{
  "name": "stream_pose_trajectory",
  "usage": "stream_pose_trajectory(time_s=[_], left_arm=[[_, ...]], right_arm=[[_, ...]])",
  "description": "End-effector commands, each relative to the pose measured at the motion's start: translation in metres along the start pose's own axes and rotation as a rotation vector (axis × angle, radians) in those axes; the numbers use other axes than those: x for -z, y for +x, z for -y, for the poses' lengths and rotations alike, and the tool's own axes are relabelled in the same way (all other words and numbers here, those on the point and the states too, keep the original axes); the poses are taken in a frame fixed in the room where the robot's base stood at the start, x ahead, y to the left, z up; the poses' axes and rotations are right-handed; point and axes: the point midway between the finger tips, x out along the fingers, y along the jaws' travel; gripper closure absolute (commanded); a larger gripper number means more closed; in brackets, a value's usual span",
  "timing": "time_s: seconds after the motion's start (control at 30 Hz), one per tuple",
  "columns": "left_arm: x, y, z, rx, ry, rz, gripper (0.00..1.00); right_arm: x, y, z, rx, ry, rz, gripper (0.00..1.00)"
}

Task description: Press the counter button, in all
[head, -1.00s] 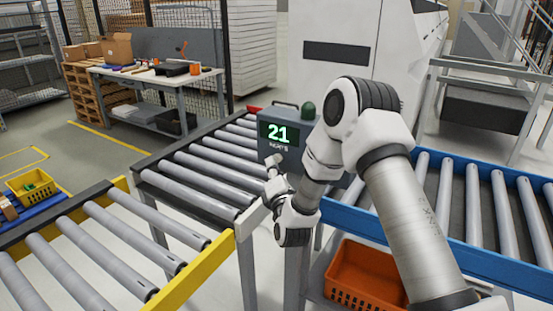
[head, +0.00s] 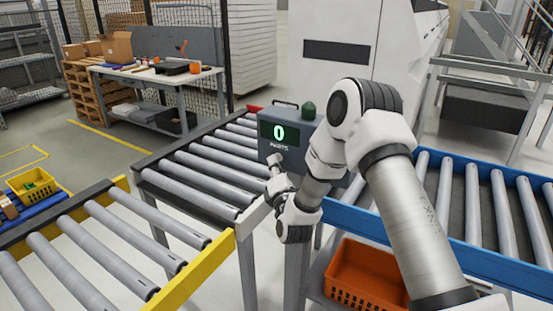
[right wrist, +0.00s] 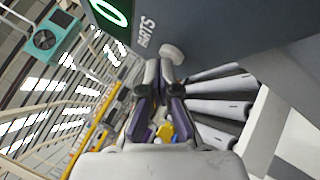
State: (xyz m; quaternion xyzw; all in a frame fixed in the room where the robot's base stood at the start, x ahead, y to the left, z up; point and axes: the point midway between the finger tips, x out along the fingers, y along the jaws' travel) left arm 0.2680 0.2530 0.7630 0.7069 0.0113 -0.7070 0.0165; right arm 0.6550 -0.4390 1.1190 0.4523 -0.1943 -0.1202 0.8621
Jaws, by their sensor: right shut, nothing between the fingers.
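The counter (head: 290,133) is a dark grey box with a green lamp on top, standing by the roller conveyor. Its display reads 0 above the word PARTS; part of the display also shows in the right wrist view (right wrist: 112,10). A pale round button (right wrist: 171,52) is on the counter's face below the lettering. My right gripper (head: 277,173) is shut and empty, in front of the counter's lower left. In the right wrist view its fingertips (right wrist: 159,72) are right at the button; I cannot tell whether they touch it. My left gripper is out of view.
Roller conveyors lie to the left, with a yellow rail (head: 190,278), and to the right, with a blue rail (head: 470,250). An orange crate (head: 365,275) sits low beneath the counter side. A workbench (head: 155,75) with tools stands at the back left.

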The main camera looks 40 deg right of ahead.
Motion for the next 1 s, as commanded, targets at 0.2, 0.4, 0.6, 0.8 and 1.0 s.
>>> stream_pose_trajectory(time_s=[0.2, 0.4, 0.6, 0.8, 1.0], left_arm=[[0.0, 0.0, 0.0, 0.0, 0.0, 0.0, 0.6], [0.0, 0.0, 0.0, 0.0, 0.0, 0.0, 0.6], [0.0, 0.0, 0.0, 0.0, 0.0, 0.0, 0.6], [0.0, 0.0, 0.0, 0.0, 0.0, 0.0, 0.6], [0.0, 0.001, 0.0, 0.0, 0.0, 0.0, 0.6]], right_arm=[[0.0, 0.0, 0.0, 0.0, 0.0, 0.001, 1.0], [0.002, -0.002, -0.002, 0.0, 0.0, 0.001, 1.0], [0.007, -0.01, -0.008, 0.0, 0.0, 0.0, 1.0], [0.009, -0.013, -0.009, -0.001, 0.0, 0.001, 1.0], [0.01, -0.014, -0.01, -0.001, 0.0, 0.0, 1.0]])
